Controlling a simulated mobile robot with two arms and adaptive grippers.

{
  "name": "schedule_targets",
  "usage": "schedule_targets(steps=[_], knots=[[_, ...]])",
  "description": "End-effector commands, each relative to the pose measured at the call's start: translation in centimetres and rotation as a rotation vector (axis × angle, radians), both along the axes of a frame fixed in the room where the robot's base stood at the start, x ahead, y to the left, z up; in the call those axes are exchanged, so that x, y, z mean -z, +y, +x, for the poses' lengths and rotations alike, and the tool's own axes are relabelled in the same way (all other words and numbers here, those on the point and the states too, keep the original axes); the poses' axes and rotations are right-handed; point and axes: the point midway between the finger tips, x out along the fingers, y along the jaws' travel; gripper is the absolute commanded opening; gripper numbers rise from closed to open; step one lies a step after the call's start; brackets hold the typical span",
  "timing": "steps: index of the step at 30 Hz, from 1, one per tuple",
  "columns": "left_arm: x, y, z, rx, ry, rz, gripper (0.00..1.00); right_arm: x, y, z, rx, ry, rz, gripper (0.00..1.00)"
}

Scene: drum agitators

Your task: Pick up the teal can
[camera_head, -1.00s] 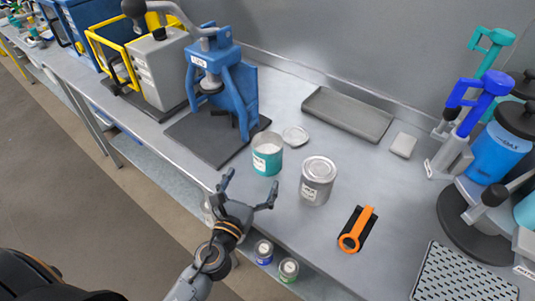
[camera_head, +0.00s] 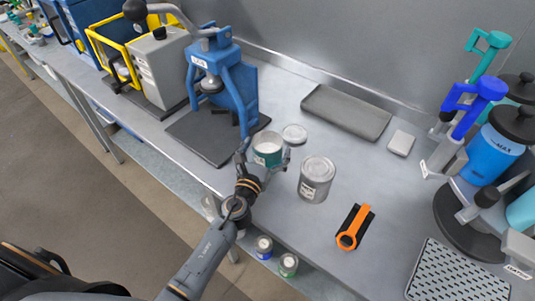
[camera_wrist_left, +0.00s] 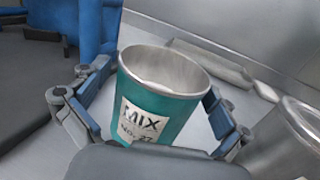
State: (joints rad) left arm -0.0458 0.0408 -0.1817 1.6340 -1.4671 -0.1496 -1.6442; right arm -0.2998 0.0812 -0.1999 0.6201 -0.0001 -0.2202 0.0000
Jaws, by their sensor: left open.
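The teal can (camera_head: 267,147) stands upright and open-topped on the grey bench, near its front edge. In the left wrist view the teal can (camera_wrist_left: 160,95) shows a white label reading MIX and pale contents inside. My left gripper (camera_head: 264,160) is open, with one finger on each side of the can. In the left wrist view my left gripper's fingers (camera_wrist_left: 152,112) flank the can; I cannot tell whether they touch it. The gripper's palm hides the can's lower front. My right gripper is not in view.
A blue press (camera_head: 226,85) on a dark mat is at the left. An orange tool (camera_head: 355,228) and a grey tray (camera_head: 346,113) lie to the right.

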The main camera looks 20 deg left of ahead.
Motion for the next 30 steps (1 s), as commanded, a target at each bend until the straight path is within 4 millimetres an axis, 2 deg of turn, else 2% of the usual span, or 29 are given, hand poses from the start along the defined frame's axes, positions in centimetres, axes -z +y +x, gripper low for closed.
schedule_targets(steps=[2, 12, 23, 30], knots=[[0.0, 0.0, 0.0, 0.000, 0.000, 0.000, 1.00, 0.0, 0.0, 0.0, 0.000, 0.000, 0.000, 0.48], [0.0, 0.0, 0.0, 0.000, 0.000, 0.000, 0.33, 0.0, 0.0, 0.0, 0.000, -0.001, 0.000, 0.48], [-0.3, 0.0, 0.0, -0.001, -0.002, -0.001, 0.33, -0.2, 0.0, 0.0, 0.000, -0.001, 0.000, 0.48], [-1.7, 0.0, 0.0, 0.000, -0.003, 0.000, 0.33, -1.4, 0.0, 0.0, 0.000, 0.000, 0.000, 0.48]])
